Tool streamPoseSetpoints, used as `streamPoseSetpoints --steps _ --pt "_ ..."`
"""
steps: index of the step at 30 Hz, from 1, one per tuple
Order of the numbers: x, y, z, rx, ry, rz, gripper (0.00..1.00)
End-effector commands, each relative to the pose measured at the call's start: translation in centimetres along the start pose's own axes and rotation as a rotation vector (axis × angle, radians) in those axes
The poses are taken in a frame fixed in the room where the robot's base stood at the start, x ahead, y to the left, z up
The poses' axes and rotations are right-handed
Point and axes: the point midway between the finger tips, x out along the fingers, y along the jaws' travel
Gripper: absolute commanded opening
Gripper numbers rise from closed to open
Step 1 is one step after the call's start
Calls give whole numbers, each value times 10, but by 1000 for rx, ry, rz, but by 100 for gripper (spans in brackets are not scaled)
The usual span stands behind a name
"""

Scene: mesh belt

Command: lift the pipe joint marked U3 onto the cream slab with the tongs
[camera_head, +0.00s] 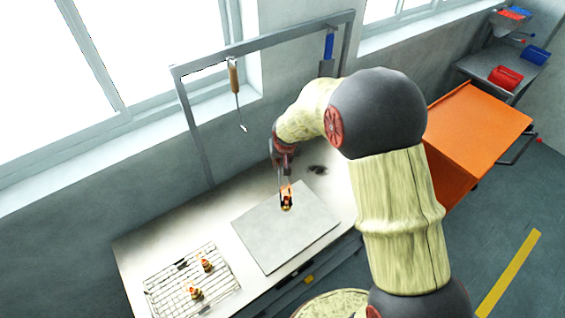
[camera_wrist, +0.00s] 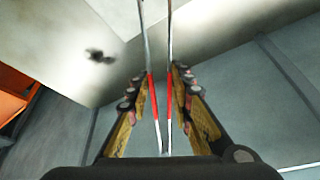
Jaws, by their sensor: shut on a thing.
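My gripper (camera_head: 284,152) is shut on the tongs, whose red-sleeved arms (camera_wrist: 151,92) run between the finger pads (camera_wrist: 160,105) in the wrist view. In the head view the tongs (camera_head: 281,180) point down over the pale slab (camera_head: 268,240). A glowing orange pipe joint (camera_head: 287,201) is at their tips, over the slab's back part. I cannot tell whether it touches the slab, and its mark is not readable. The tong tips and the joint are outside the wrist view.
Two other pipe joints (camera_head: 207,265) (camera_head: 195,293) stand on the mesh belt (camera_head: 165,290) at the left. A metal frame (camera_head: 250,45) behind the bench carries a hanging tool (camera_head: 234,80). A dark spot (camera_head: 318,169) marks the bench right of the slab. An orange panel (camera_head: 475,125) stands farther right.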

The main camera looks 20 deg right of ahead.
Motion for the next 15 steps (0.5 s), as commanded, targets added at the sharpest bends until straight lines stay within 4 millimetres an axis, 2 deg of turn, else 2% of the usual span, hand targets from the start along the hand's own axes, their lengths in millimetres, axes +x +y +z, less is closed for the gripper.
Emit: streamPoseSetpoints --steps 15 --pt "6 0 2 0 0 0 0"
